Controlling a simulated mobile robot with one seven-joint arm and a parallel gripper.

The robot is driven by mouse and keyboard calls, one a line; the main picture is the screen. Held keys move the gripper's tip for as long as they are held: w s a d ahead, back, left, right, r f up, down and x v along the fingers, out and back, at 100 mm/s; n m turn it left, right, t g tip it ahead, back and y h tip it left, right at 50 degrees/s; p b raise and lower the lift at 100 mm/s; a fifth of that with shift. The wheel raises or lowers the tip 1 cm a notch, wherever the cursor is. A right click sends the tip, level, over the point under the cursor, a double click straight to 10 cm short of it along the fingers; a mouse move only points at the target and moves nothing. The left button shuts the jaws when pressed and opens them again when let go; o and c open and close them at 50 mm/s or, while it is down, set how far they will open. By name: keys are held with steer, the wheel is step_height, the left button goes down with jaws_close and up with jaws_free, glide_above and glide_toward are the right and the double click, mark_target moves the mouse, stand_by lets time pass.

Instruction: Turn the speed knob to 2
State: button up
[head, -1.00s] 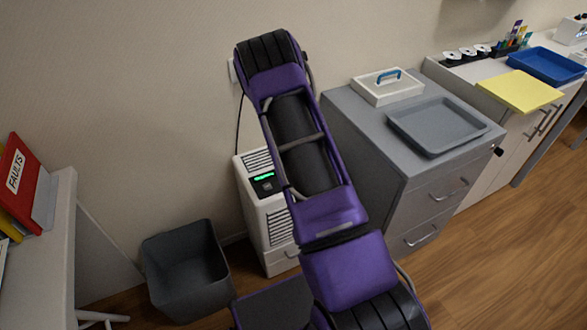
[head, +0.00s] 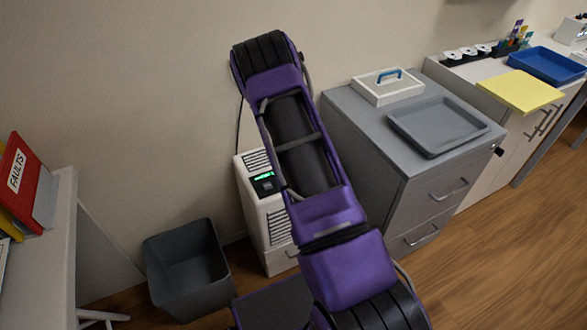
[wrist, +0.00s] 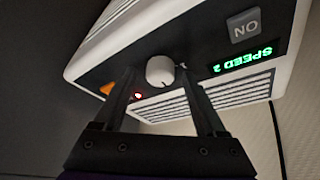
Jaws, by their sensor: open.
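The round white speed knob (wrist: 160,71) is on the panel of the white unit (wrist: 100,50) in the wrist view. My gripper (wrist: 156,76) is open, with one finger on each side of the knob in the picture; gaps show between knob and fingers. The green display (wrist: 249,58) appears upside down and reads "SPEED 2". The knob's pointer setting is too small to read. In the head view the unit (head: 265,220) stands against the wall with its green display lit (head: 264,176); my arm covers part of it, and the knob and gripper are hidden there.
A grey bin (head: 188,270) stands left of the unit. A grey drawer cabinet (head: 365,160) stands close on its right, bearing a grey tray (head: 440,124). A grey button marked "ON" (wrist: 244,26), an orange triangle (wrist: 107,88) and a small red light (wrist: 138,96) share the panel.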

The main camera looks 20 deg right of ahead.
steer(key=p+v, duration=0.3)
steer(key=v, duration=1.4)
steer(key=shift+r, duration=0.25)
steer(key=shift+d, duration=0.1)
